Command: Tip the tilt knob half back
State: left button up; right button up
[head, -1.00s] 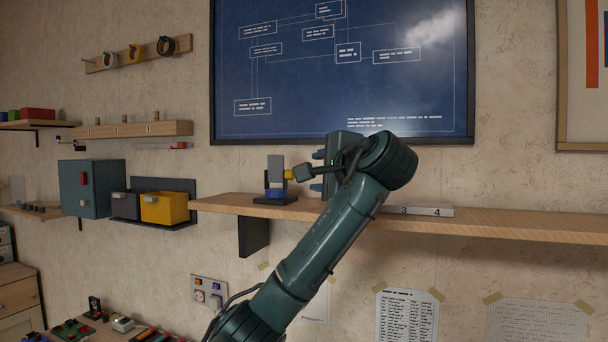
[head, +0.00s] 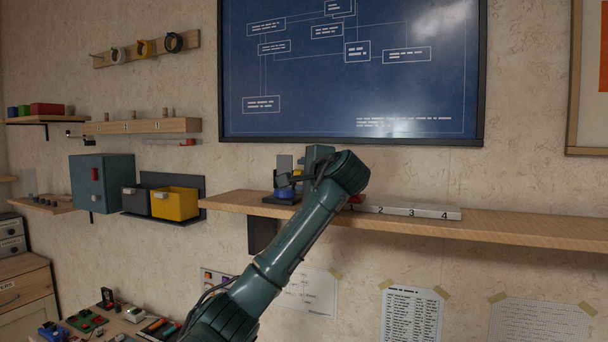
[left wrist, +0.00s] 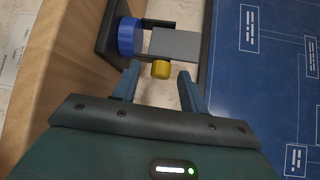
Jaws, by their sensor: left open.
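The tilt device stands on the long wooden shelf, with a black base (head: 280,199), a blue round part (left wrist: 130,37) and a grey plate (head: 284,163). The grey plate also shows in the left wrist view (left wrist: 178,45). My left gripper (left wrist: 158,78) is open, with one blue finger on each side of the knob near the fingertips. I cannot tell if a finger touches it. My right gripper is not in view.
The shelf (head: 520,228) runs right, with a numbered strip (head: 420,211) on it just right of my arm. A framed blue board (head: 350,80) hangs behind. Left are a teal box (head: 102,183) and a yellow bin (head: 175,203). The shelf's right part is clear.

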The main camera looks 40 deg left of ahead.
pick_arm(q)
jog(key=shift+c, duration=0.4)
grip_shut()
jog(key=shift+w+r+m+g+h, duration=0.1)
jog(key=shift+r+m+g+h, duration=0.1)
jog(key=shift+m+g+h, duration=0.45)
jog(key=shift+w+r+m+g+h, duration=0.1)
jog(key=shift+r+m+g+h, duration=0.1)
jog(key=shift+m+g+h, duration=0.6)
jog(key=shift+g, duration=0.25)
jog(key=shift+o, duration=0.4)
grip_release()
